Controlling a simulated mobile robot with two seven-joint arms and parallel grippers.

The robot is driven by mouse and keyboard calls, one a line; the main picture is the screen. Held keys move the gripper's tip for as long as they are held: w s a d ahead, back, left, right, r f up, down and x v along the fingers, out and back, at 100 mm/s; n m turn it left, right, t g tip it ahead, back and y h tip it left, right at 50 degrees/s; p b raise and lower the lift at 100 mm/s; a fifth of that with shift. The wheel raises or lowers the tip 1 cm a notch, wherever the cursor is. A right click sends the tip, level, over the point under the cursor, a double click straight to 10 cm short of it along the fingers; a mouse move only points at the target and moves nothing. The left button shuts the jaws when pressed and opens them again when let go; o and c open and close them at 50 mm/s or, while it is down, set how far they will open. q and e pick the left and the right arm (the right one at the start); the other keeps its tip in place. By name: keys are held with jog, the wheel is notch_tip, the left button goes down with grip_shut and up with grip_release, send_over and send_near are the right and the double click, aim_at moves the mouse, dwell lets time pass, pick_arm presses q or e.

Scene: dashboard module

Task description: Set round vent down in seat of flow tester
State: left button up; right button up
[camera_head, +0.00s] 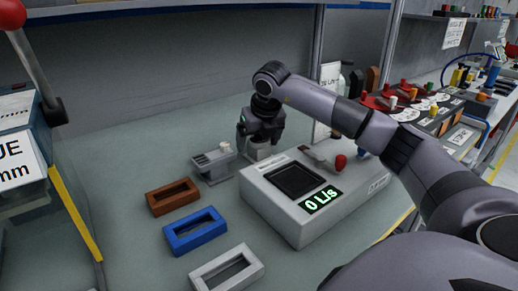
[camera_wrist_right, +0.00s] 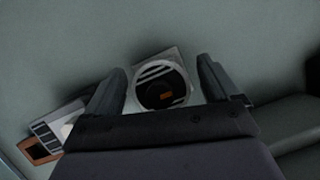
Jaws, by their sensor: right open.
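The round vent (camera_wrist_right: 150,95) is a dark disc with pale slats in a light ring, set on a light square holder (camera_wrist_right: 178,55). In the right wrist view it lies between the two fingers of my right gripper (camera_wrist_right: 163,78), which is open. In the head view my right gripper (camera_head: 261,138) points down at the holder behind the flow tester, and its fingers partly hide the vent. The flow tester (camera_head: 270,207) is a grey box with a dark rectangular recess (camera_head: 294,180) on top and a green display reading 0 L/s. My left gripper is not in view.
A grey fixture with a white piece (camera_head: 213,160) stands just left of my right gripper. Brown (camera_head: 172,197), blue (camera_head: 194,231) and white (camera_head: 228,268) rectangular frames lie left of the tester. A red knob (camera_head: 341,161) rises at the tester's right. Bench space behind the frames is clear.

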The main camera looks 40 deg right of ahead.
jog(key=c, duration=1.1)
